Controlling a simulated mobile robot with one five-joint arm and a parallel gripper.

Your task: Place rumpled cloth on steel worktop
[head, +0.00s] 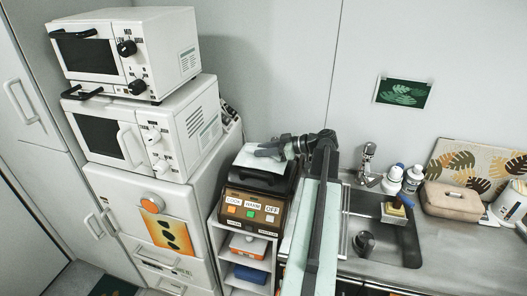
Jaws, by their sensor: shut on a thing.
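A pale, whitish cloth (249,161) lies over or just above the top of the dark rice cooker at the centre. My gripper (266,152) points left from the end of my arm and is shut on the cloth's upper part. The fingertips are small here, and I cannot tell whether the cloth still touches the cooker. The steel worktop (455,240) stretches along the right side, to the right of my gripper, with a sink set into it.
The rice cooker (252,208) stands on a white shelf unit (215,243). Stacked ovens (150,125) stand to the left. Bottles (411,178), a faucet (368,155), a beige pouch (452,201) and a leaf-patterned board (478,163) line the worktop's back. Its front right is bare.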

